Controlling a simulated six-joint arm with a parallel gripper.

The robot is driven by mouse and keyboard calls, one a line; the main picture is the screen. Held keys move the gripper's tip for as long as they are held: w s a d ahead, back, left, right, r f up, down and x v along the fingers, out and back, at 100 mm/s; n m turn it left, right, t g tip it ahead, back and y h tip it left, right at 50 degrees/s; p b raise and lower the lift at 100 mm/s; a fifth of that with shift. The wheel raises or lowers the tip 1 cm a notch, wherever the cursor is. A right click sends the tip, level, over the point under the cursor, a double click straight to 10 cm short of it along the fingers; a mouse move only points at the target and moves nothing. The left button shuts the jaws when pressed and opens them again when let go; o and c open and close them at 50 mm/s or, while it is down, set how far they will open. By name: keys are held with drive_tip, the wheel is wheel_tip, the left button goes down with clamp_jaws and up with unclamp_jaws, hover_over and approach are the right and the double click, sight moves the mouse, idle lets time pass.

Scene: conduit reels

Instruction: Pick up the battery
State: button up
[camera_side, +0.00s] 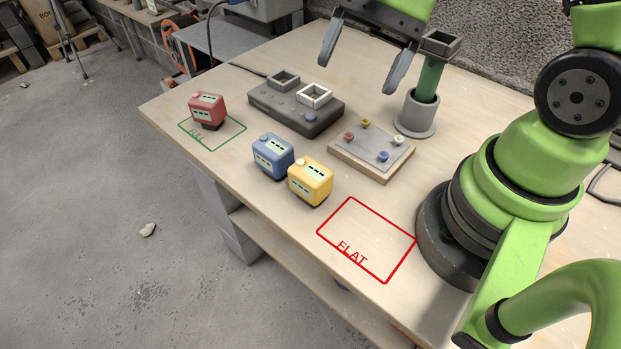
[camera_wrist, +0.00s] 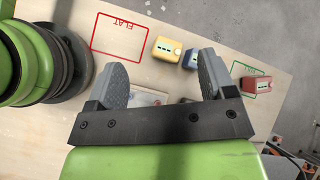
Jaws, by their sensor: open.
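Three box-shaped batteries stand on the wooden table. The red battery (camera_side: 207,109) is inside the green outline at the far left. The blue battery (camera_side: 273,156) and the yellow battery (camera_side: 311,181) stand side by side near the front edge. The wrist view also shows the yellow battery (camera_wrist: 167,48), the blue battery (camera_wrist: 190,59) and the red battery (camera_wrist: 256,85), beyond the fingertips. My gripper (camera_side: 358,78) is open and empty, raised above the table behind the batteries. Its two grey fingers are wide apart in the wrist view (camera_wrist: 163,68).
A dark charger (camera_side: 295,116) has two square sockets, grey and white, which look empty. A board (camera_side: 371,156) with coloured knobs lies right of it. A green post with a square top stands in a grey round holder (camera_side: 415,118). The red FLAT outline (camera_side: 366,240) is empty.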

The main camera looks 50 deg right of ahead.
sight(319, 163)
drive_tip(key=w+f+m+y, duration=0.1)
drive_tip(key=f+m, duration=0.1)
drive_tip(key=f, duration=0.2)
drive_tip(key=w+f+m+y, duration=0.1)
drive_tip(key=f+m+y, duration=0.1)
drive_tip(key=f, duration=0.3)
drive_tip(key=f+m+t+y, duration=0.1)
drive_tip(key=f+m, duration=0.1)
drive_tip(key=f, duration=0.3)
drive_tip(key=shift+w+d+f+y, duration=0.25)
drive_tip(key=shift+w+d+y, duration=0.1)
drive_tip(key=shift+w+y, duration=0.05)
drive_tip(key=x, duration=0.5)
drive_tip(key=c, duration=0.8)
drive_tip(key=shift+r, duration=0.1)
